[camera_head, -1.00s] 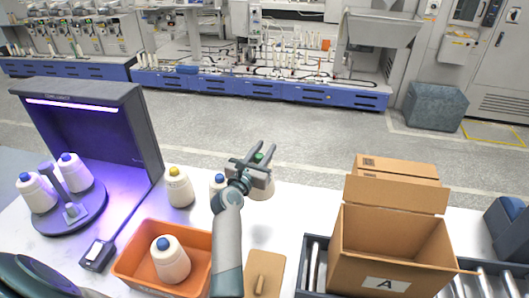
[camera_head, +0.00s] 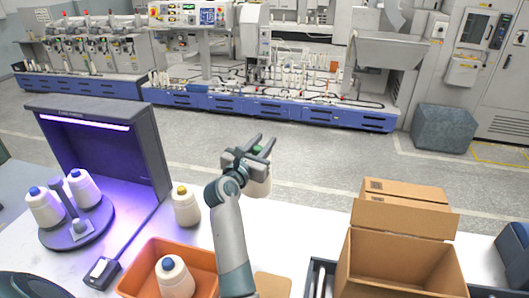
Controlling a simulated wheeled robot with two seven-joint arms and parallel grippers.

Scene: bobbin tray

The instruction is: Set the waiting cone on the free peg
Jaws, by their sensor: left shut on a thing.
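My left gripper (camera_head: 254,150) is shut on a cream cone with a green top (camera_head: 261,178), partly hidden by the jaws. It holds the cone over the far part of the white table. Two cream cones with blue tops (camera_head: 44,208) (camera_head: 84,189) stand on the round dark turntable (camera_head: 98,234) at the left. A grey slanted bar and a short grey fitting (camera_head: 80,227) are at its front; I cannot tell whether this is the free peg. My right gripper is not in view.
A yellow-topped cone (camera_head: 186,207) stands left of my arm. An orange bin (camera_head: 139,260) holds a blue-topped cone (camera_head: 174,278). A lit dark hood (camera_head: 152,140) rises behind the turntable. An open cardboard box (camera_head: 403,265) stands at the right.

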